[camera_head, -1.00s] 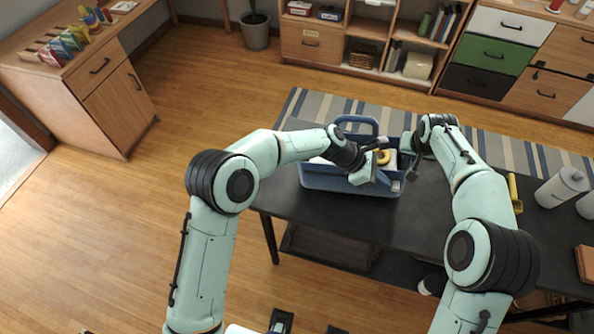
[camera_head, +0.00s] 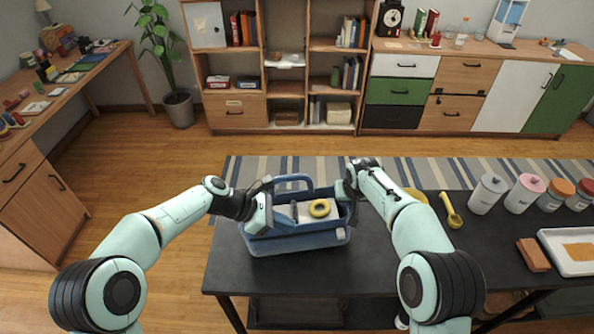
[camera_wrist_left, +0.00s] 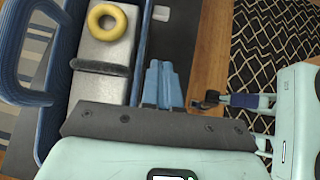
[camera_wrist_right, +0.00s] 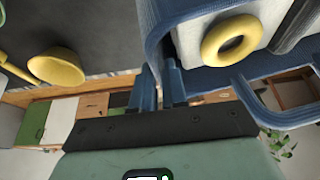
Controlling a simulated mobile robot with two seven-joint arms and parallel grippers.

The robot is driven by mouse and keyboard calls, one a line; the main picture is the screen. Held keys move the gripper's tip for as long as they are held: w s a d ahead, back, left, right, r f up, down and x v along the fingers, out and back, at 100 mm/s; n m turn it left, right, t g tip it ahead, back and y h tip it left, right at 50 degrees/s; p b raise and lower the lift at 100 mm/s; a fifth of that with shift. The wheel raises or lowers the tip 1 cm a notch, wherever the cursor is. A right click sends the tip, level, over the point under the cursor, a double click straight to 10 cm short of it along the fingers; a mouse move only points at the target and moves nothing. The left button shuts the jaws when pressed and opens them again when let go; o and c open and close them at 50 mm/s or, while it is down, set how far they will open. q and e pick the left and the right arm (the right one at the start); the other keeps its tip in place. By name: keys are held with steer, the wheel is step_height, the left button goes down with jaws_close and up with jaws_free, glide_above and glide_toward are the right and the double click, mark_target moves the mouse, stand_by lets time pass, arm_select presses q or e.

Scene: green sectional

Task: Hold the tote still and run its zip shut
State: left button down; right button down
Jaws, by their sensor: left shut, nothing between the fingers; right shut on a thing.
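The blue open-topped tote (camera_head: 297,245) stands upright on the black table, with a raised handle (camera_head: 293,180) at its back. Inside lie a pale box (camera_wrist_left: 100,60) and a yellow ring (camera_head: 319,208); the ring also shows in the right wrist view (camera_wrist_right: 230,40). My left gripper (camera_head: 284,219) is shut and empty, over the tote's front left; its fingers show in the left wrist view (camera_wrist_left: 160,85). My right gripper (camera_wrist_right: 160,88) is shut on the tote's wall at the right end. I cannot make out the zip or its pull.
Right of the tote lie a yellow scoop (camera_head: 451,212), canisters (camera_head: 487,194), a brown block (camera_head: 533,255) and a white tray (camera_head: 572,250). The table's front edge is close below the tote. Bare table (camera_head: 450,260) lies right of my right arm.

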steer(key=shift+r, duration=0.1)
steer(key=c, duration=1.1)
jaws_free()
